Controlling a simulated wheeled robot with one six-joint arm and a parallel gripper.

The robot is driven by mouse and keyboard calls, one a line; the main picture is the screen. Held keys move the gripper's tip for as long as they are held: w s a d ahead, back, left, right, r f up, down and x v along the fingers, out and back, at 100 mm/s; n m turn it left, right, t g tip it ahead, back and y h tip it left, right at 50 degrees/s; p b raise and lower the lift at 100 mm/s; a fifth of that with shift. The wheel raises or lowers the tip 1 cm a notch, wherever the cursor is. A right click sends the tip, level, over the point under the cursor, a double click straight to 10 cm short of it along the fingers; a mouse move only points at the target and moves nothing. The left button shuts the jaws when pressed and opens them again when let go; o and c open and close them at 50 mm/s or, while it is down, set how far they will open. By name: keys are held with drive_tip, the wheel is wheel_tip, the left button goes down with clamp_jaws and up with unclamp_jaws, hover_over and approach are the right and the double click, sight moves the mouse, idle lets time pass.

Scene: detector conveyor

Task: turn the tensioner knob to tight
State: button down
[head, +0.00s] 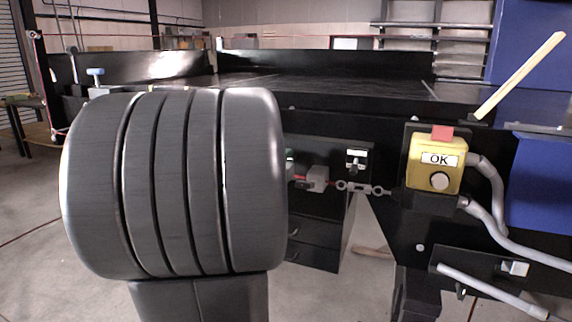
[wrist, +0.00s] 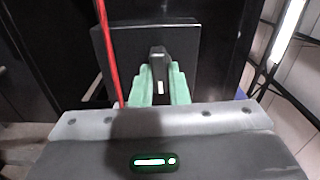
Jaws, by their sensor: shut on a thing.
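In the wrist view, the tensioner knob (wrist: 157,56) is a black grip on a square black plate (wrist: 118,58). A pale mark shows on its near end, toward the bottom of the picture. My gripper (wrist: 160,74) has its two pale green fingers on either side of the knob, shut on it.
A red cord (wrist: 105,50) runs just left of the fingers. In the head view, a yellow OK box (head: 437,165) with grey conduits is on the right. A small black switch (head: 355,163) sits under a white label. The black conveyor bed (head: 330,85) stretches behind.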

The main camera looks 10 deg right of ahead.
drive_tip(key=shift+m, duration=0.4)
drive_tip(key=c, duration=1.4)
unclamp_jaws()
drive_tip(key=shift+s+a, duration=0.1)
drive_tip(key=p+v, duration=0.1)
drive_tip(key=v, duration=1.2)
drive_tip(key=shift+s, duration=0.25)
drive_tip(key=shift+a, duration=0.15)
